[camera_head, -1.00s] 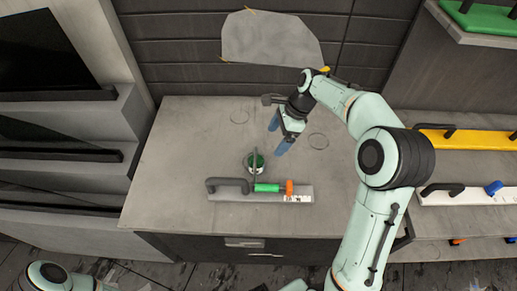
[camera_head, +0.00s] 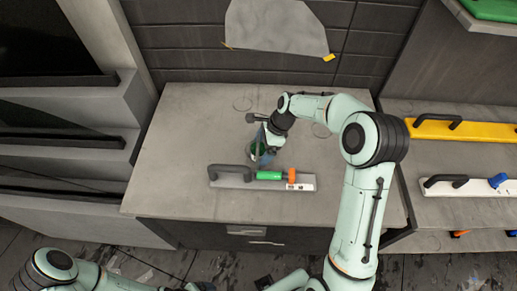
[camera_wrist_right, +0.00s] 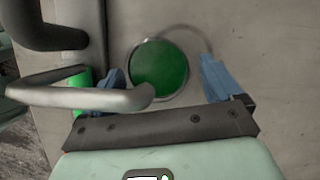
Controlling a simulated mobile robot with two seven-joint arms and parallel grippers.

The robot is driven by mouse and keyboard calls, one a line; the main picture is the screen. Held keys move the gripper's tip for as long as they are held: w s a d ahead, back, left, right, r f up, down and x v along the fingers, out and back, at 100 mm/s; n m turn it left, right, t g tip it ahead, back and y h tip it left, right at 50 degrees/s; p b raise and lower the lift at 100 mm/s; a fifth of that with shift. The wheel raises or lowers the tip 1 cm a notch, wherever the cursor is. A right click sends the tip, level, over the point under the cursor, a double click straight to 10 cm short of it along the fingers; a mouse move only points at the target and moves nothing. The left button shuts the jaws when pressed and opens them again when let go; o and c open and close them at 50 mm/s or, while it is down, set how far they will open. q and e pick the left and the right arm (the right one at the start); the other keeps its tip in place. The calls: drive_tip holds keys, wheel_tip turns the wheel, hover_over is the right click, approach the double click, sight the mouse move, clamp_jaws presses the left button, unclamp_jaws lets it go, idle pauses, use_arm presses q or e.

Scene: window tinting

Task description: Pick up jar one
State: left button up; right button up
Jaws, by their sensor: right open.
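A jar with a round green top (camera_head: 255,150) stands on the grey bench (camera_head: 190,130), just behind a long grey tool. It also shows from above in the right wrist view (camera_wrist_right: 160,68). My right gripper (camera_head: 262,152) is open around the jar's position. In the right wrist view its two blue fingers (camera_wrist_right: 162,80) are on the left and right of the jar, with a visible gap on the right. A grey bent bar crosses the left finger and the jar's lower edge there. My left gripper is not in view.
The grey tool (camera_head: 235,181) with a black handle, green cylinder and orange end lies right in front of the jar. The bench's left side and back are clear. Shelves with a yellow tool (camera_head: 480,133) and a white tool (camera_head: 455,189) stand on the right.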

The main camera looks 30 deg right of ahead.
sight(262, 142)
drive_tip(key=shift+a+f, duration=0.1)
drive_tip(key=shift+f, duration=0.25)
drive_tip(key=c, duration=1.1)
drive_tip(key=shift+o, duration=0.2)
drive_tip(key=shift+r, duration=0.1)
wheel_tip(262, 142, up, 4)
drive_tip(key=shift+f, duration=0.15)
drive_tip(key=s+d, duration=0.2)
drive_tip(key=d, duration=0.3)
drive_tip(key=s+d, duration=0.2)
drive_tip(key=d, duration=0.4)
drive_tip(key=s+d+b, duration=0.1)
drive_tip(key=s+d, duration=0.1)
drive_tip(key=d, duration=0.3)
drive_tip(key=shift+s+d+f, duration=0.15)
drive_tip(key=shift+d+f, duration=0.05)
drive_tip(key=shift+d, duration=0.2)
